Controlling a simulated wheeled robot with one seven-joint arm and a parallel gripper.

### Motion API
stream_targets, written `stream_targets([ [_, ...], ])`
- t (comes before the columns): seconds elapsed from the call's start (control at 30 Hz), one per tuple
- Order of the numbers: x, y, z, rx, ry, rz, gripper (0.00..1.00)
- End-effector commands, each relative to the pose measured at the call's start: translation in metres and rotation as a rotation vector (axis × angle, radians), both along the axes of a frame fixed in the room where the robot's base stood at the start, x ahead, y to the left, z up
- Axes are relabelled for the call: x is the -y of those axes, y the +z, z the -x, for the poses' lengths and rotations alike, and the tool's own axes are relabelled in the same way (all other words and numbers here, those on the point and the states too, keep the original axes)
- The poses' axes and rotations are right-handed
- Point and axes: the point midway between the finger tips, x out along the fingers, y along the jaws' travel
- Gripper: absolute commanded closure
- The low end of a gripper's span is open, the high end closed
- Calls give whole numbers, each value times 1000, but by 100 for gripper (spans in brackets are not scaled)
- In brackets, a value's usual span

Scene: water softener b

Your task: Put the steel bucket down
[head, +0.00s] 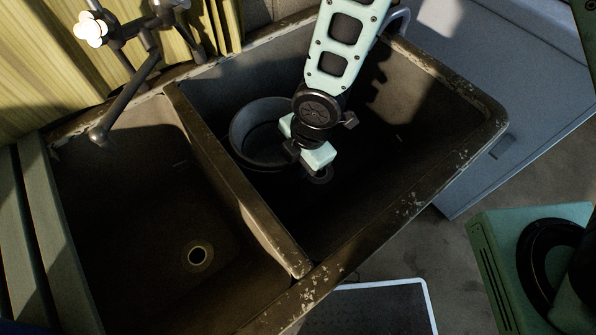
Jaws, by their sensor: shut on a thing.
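The steel bucket (243,134) is a grey round open vessel inside the right basin of the double sink (397,215). My gripper (308,155) is over the right side of the bucket and hides that part of its rim. It is shut on the bucket, though the fingertips are hard to make out against the dark basin. The bucket's mouth faces up. Its base is in shadow, so I cannot tell whether it touches the basin floor.
A divider (235,185) separates the right basin from the empty left basin (150,225), which has a drain (199,256). A dark tap (128,92) reaches over the left basin. A worn rim surrounds the sink. The right basin's front part looks clear. A white-edged mat (375,308) lies on the floor.

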Motion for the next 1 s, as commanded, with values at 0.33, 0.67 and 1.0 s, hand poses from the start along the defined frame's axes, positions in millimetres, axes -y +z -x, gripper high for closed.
stream_targets([
  [0.33,0,-40,0,1,-1,-1,100],
  [0.67,0,-44,-1,2,-1,-2,100],
  [1.0,0,-45,0,1,-1,-1,50],
])
